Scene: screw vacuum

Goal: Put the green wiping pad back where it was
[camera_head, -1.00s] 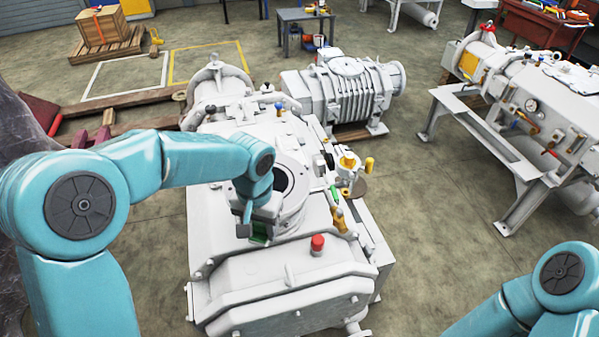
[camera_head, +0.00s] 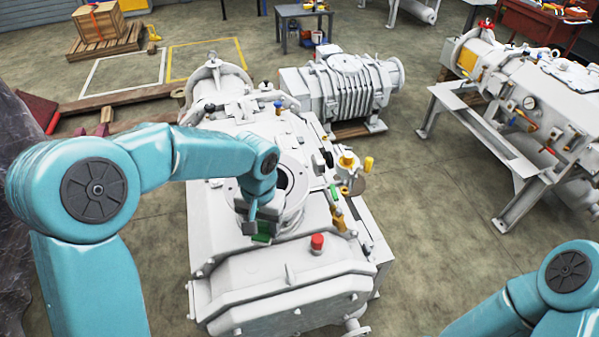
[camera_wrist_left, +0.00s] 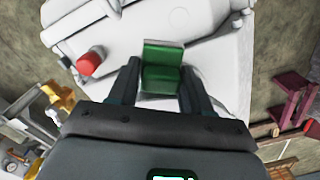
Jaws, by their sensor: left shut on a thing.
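The green wiping pad (camera_head: 262,238) is held in my left gripper (camera_head: 257,231), over the top of the white vacuum machine (camera_head: 290,268), in front of its round port (camera_head: 294,188). In the left wrist view the pad (camera_wrist_left: 162,70) is a bent green block between the two dark fingers of the left gripper (camera_wrist_left: 159,85), which are shut on it. I cannot tell whether the pad touches the machine. Of my right arm only a teal link shows at the lower right; its gripper is out of view.
A red cap (camera_head: 317,242) stands on the machine just right of the pad. Yellow and brass valve parts (camera_head: 347,161) line its right side. A grey ribbed pump (camera_head: 345,90) stands behind, and another white machine (camera_head: 540,110) on a stand is at the right, with open floor between.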

